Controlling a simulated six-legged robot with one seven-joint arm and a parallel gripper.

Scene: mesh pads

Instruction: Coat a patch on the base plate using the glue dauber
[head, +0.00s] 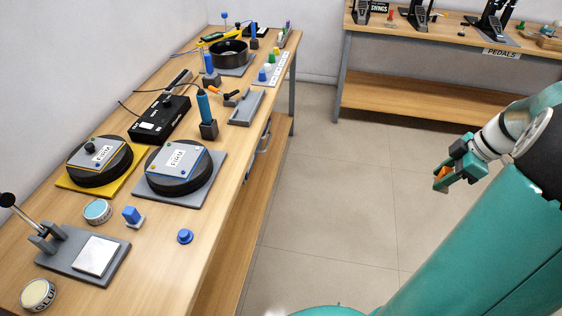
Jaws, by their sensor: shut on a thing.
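My gripper (449,176), teal and dark, hangs over open floor at the right, away from the bench. It is shut on a small orange thing (442,173), mostly hidden by the fingers; I cannot tell whether this is the glue dauber. A round tin marked GLUE (39,293) with a pale top stands at the bench's near left. Behind it a grey plate (77,276) carries a silvery square patch (95,255) and a black-knobbed lever (22,216). Two round black pads labelled FIRM sit on a yellow plate (70,184) and a grey plate (181,201).
The wooden bench (172,263) runs along the left wall. On it are a blue-topped tin (97,211), a blue-handled tool (204,107) upright in a block, and a black box (160,118). A pedal bench (440,100) stands behind. The floor between is clear.

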